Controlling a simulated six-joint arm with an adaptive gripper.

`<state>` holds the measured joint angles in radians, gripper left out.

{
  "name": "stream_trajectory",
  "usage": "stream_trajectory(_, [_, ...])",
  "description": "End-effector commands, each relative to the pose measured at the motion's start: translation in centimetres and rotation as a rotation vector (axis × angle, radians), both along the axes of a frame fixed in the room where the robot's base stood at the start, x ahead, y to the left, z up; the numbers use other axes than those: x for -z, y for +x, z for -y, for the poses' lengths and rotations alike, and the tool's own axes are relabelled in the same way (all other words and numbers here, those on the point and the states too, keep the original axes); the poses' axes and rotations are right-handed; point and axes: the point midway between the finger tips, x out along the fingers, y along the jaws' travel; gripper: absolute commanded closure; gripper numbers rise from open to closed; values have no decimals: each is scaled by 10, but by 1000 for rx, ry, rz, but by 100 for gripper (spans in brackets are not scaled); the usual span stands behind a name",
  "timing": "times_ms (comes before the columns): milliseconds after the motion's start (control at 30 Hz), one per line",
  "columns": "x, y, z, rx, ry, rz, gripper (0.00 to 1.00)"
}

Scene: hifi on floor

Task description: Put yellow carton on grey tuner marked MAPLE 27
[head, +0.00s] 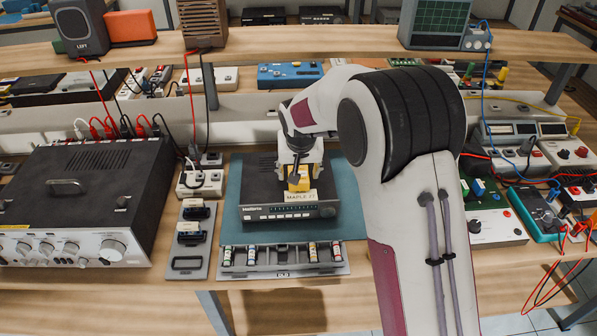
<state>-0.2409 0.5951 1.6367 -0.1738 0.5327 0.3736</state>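The grey tuner (262,192) lies flat on a teal mat in the middle of the bench. A tag reading MAPLE 27 (299,196) stands at its front right edge. The yellow carton (299,184) is at the tuner's right part, just behind the tag, which hides its lower edge. My gripper (300,178) points down over the tuner and is shut on the carton. Whether the carton's underside touches the tuner's top cannot be told from this view.
A large amplifier (85,195) with cables stands left. A battery tray (282,260) lies in front of the tuner. Wired test boards (497,215) crowd the right. A shelf (270,40) with speakers runs behind. The tuner's top left is clear.

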Motion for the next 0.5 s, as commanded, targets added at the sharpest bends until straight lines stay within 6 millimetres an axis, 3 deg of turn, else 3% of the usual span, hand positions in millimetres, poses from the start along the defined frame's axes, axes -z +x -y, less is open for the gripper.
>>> stream_trajectory(267, [-18, -7, 0, 0, 1, 2, 46])
stream_trajectory(500, [-46, -18, 0, 0, 0, 2, 46])
